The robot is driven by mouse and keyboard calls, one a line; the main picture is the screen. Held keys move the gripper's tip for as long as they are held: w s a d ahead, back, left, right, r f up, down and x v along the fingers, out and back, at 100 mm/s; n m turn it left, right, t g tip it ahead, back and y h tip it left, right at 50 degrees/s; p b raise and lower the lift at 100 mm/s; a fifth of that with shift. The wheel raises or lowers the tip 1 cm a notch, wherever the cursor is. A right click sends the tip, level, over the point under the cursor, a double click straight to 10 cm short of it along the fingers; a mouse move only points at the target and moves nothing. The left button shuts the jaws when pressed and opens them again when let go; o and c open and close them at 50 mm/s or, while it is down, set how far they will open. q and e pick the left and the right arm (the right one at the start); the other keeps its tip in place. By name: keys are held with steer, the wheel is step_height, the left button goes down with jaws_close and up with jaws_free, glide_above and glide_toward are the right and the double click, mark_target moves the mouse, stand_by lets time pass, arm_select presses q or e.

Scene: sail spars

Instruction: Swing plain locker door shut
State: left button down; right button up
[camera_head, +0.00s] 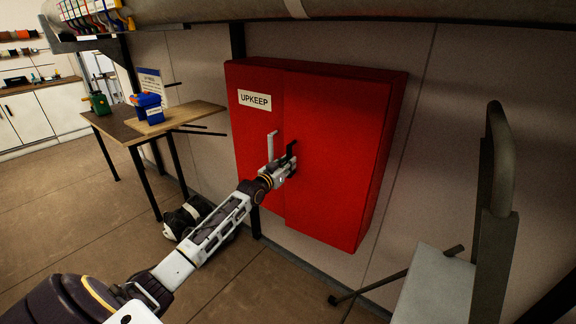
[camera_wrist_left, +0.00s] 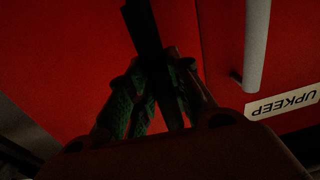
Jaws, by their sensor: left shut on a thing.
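A red wall locker (camera_head: 398,95) has two doors. The left door (camera_head: 250,140) carries an UPKEEP label (camera_head: 255,100) and a pale grey handle (camera_head: 271,145). The plain door (camera_head: 335,150) on the right has a black handle (camera_head: 291,149). The plain door's left edge sits slightly proud of the labelled door; how far it stands ajar is hard to tell. My left gripper (camera_head: 287,168) is shut on the black handle. The left wrist view shows the fingers (camera_wrist_left: 150,95) around the dark handle (camera_wrist_left: 148,40). My right gripper is out of view.
A grey chair-like object (camera_head: 440,285) stands at the right, near the locker. A wooden table (camera_head: 120,128) with a blue box (camera_head: 148,107) stands at the left. A dark and white bundle (camera_head: 190,215) lies on the floor below the locker's left side.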

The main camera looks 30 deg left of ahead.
arm_select(q)
steer(key=shift+w+a+r+b, duration=0.15)
steer(key=shift+w+b, duration=0.4)
steer(key=shift+w, duration=0.3)
steer(key=shift+w+a+r+b, duration=0.1)
steer(key=shift+w+a+b, duration=0.05)
steer(key=shift+w+b, duration=0.55)
steer(key=c, duration=1.3)
jaws_free()
steer(key=shift+d, duration=0.1)
steer(key=shift+o, duration=0.5)
steer(key=shift+f, duration=0.1)
steer(key=shift+s+f, duration=0.1)
steer(key=shift+s, duration=0.05)
steer(key=s, duration=1.1)
steer(key=shift+s, duration=0.3)
